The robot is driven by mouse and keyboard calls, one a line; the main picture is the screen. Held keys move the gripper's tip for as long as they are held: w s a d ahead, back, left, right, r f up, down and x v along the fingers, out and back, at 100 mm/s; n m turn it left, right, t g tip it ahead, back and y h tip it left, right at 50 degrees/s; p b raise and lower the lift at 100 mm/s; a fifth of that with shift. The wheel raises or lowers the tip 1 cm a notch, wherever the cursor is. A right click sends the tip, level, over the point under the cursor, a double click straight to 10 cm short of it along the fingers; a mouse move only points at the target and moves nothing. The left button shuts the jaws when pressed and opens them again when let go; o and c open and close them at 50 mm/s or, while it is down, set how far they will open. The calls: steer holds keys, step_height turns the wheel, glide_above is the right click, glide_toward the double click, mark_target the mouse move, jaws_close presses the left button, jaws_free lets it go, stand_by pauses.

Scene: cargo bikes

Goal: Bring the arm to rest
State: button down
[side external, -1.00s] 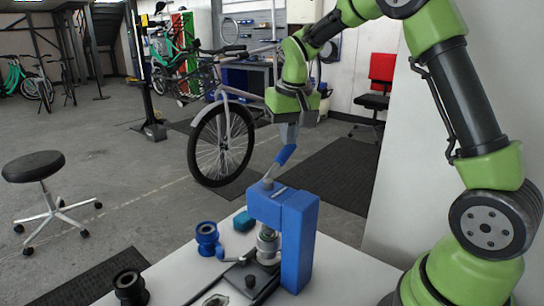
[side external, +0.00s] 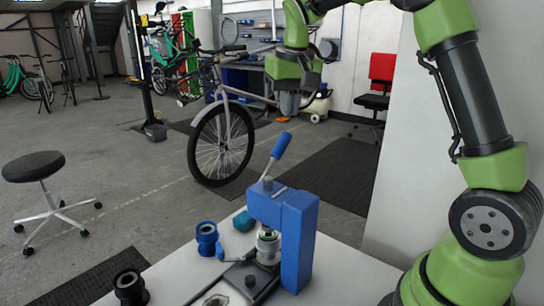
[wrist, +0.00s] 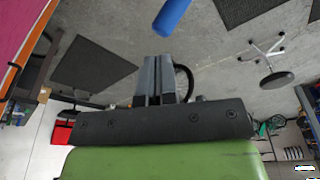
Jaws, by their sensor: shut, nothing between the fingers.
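My gripper (side external: 290,103) hangs in the air above the blue press (side external: 298,240), apart from its lever handle (side external: 281,146). In the wrist view its two grey fingers (wrist: 160,75) are together with nothing between them. The blue handle also shows at the top of the wrist view (wrist: 172,16), clear of the fingertips. The press stands upright on the white table (side external: 180,272), its lever tilted up to the right.
A blue cylindrical part (side external: 207,238), a teal block (side external: 243,221) and a black cylindrical part (side external: 129,288) sit on the table. A bicycle (side external: 222,140) stands behind. A stool (side external: 35,168) is at left. A white wall is beside my arm.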

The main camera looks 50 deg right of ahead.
steer(key=s+a+r+n+t+y, duration=0.1)
steer(key=s+a+r+t, duration=0.3)
steer(key=s+a, duration=0.45)
steer(key=s+a+f+n+t+y, duration=0.1)
steer(key=s+a, duration=0.3)
steer(key=s, duration=0.8)
steer(key=shift+a+f+y, duration=0.2)
steer(key=shift+f+y, duration=0.3)
steer(key=shift+f, duration=0.05)
